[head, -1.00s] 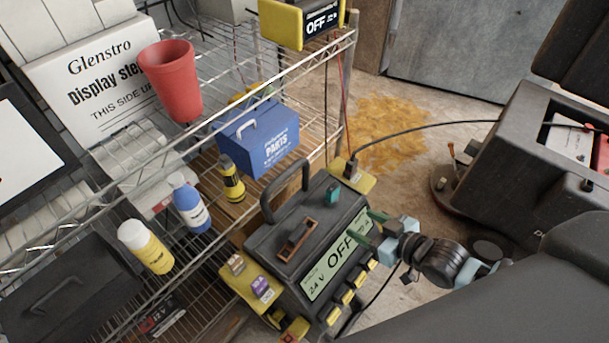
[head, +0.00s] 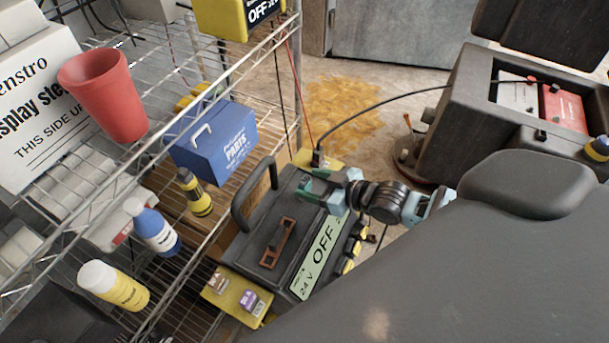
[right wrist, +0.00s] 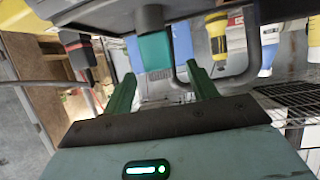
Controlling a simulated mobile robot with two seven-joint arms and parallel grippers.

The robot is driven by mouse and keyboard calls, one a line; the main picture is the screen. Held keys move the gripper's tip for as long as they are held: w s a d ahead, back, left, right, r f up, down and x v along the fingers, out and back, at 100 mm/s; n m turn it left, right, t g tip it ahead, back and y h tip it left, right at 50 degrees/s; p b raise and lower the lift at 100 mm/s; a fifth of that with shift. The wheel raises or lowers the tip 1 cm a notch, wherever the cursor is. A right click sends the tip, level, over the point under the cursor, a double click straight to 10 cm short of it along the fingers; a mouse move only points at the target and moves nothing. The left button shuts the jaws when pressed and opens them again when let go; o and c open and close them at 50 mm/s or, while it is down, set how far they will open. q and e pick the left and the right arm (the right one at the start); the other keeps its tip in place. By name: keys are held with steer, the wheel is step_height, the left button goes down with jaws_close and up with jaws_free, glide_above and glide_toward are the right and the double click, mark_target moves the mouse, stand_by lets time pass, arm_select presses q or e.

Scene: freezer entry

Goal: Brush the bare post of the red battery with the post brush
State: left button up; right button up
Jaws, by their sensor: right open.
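The red battery (head: 565,108) sits in an open dark compartment at the upper right of the head view. Its posts are too small to tell apart. My right gripper (head: 318,185) is at the far end of the dark charger's top, with its fingers open. In the right wrist view a teal block on a grey stem (right wrist: 155,52) stands between and just beyond the open green fingers (right wrist: 162,82), seemingly untouched. It may be the post brush; I cannot be sure. In the head view the gripper largely covers it. My left gripper is out of view.
The charger (head: 265,225) reads OFF and stands beside the wire shelf (head: 215,75). The shelf holds a red cup (head: 105,95), a blue parts box (head: 215,145), a flashlight (head: 195,193) and bottles. A black cable (head: 385,105) arches from the charger toward the battery compartment.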

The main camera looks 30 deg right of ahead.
mark_target(309, 184)
steer(key=x, duration=0.4)
steer(key=shift+s+d+f+b, duration=0.1)
steer(key=shift+f+b, duration=0.2)
steer(key=shift+f, duration=0.1)
steer(key=shift+w+a+f, duration=0.2)
steer(key=shift+w+a, duration=0.05)
steer(key=shift+w, duration=0.25)
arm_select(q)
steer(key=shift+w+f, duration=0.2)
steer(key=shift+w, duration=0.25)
arm_select(e)
steer(key=shift+c, duration=0.2)
steer(key=c, duration=1)
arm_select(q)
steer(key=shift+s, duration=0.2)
arm_select(e)
steer(key=shift+c, duration=0.2)
steer(key=shift+r, duration=0.15)
